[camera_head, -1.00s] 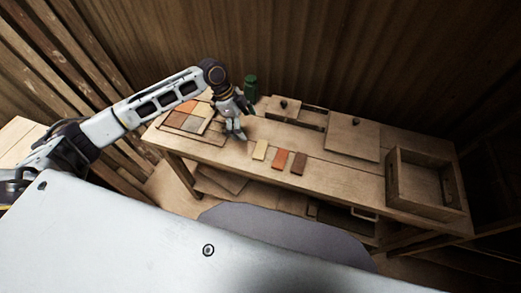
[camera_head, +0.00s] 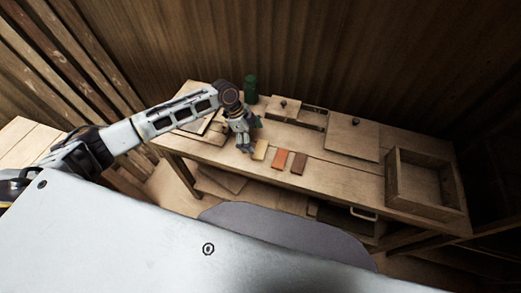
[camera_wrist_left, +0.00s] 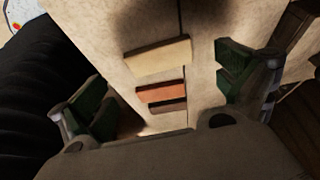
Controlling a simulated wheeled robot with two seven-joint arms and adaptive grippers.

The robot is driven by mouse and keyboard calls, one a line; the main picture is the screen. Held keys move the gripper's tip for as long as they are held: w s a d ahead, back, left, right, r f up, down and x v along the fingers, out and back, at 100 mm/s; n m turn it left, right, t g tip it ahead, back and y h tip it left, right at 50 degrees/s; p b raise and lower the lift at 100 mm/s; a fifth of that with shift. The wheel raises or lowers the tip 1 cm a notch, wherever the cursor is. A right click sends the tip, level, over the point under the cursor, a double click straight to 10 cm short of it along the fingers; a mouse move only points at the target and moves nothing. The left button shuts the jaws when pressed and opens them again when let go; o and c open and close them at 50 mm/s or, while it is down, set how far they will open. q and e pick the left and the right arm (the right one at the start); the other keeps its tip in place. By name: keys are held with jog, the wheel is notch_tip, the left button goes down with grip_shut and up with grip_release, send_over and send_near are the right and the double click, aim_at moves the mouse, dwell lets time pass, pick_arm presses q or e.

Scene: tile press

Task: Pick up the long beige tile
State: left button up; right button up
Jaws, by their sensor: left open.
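The long beige tile (camera_head: 260,149) lies flat on the workbench, leftmost in a row with an orange tile (camera_head: 280,159) and a brown tile (camera_head: 298,163). My left gripper (camera_head: 245,146) is just left of the beige tile in the head view, pointing down. In the left wrist view my gripper (camera_wrist_left: 161,76) is open and empty, with its green-padded fingers apart. The beige tile (camera_wrist_left: 158,57) shows between and beyond the fingers, with the orange tile (camera_wrist_left: 161,93) nearer. My right gripper is not in view.
A green cylinder (camera_head: 250,89) stands behind my gripper. A wooden board with a knob (camera_head: 352,138) and an open wooden box (camera_head: 426,184) are to the right. The bench front edge is close to the tiles.

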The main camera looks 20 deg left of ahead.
aim_at(260, 149)
pick_arm(q)
jog(key=shift+f, duration=0.1)
jog(key=shift+p+x, duration=0.5)
jog(key=shift+x, duration=2)
jog(key=shift+s, duration=0.1)
jog(key=shift+c, duration=0.4)
jog(key=c, duration=0.8)
jog(key=shift+c, duration=0.2)
notch_tip(260, 149, up, 10)
jog(key=shift+b, duration=0.45)
